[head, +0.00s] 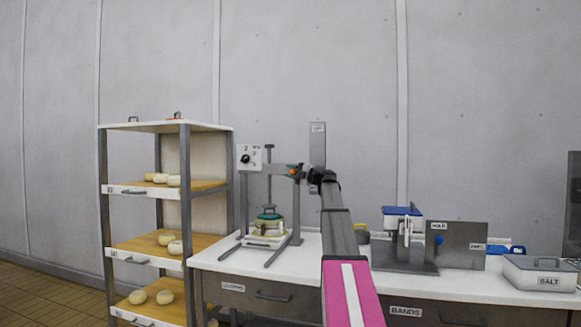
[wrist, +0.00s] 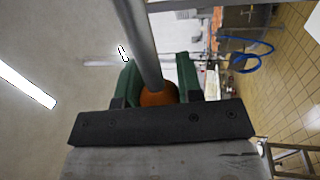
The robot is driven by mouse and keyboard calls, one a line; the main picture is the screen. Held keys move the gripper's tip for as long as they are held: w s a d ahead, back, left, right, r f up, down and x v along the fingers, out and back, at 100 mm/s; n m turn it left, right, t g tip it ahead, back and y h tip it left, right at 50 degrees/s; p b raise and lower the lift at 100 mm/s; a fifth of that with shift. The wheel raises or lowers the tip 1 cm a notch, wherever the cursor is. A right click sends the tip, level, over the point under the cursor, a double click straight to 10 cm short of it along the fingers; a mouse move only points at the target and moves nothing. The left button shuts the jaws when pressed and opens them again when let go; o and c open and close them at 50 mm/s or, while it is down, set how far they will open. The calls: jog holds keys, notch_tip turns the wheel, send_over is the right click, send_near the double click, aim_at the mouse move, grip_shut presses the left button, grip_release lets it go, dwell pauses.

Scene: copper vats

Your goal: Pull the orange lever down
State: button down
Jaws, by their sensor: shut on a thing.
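The lever's orange knob (wrist: 158,98) sits between the two green fingers of my gripper (wrist: 159,82) in the wrist view, with its grey rod running up and away. My gripper is shut on this knob. In the head view my gripper (head: 299,171) is at the upper right of the press frame (head: 243,205), and a little of the orange knob (head: 292,172) shows there. A round mould with a teal top (head: 268,217) stands in the press below. My arm hides part of the lever's surroundings, so its exact tilt is hard to tell.
A shelf rack (head: 186,220) with pale cheeses stands left of the white table (head: 455,284). A dial box (head: 249,157) is beside the press. Right of my arm stand a blue-topped device (head: 403,212), a grey panel (head: 458,245) and a SALT box (head: 540,272).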

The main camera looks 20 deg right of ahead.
jog(key=shift+f+n, duration=0.4)
jog(key=shift+f, duration=0.15)
jog(key=c, duration=0.8)
grip_release()
jog(key=v, duration=1)
jog(key=shift+s+d, duration=0.3)
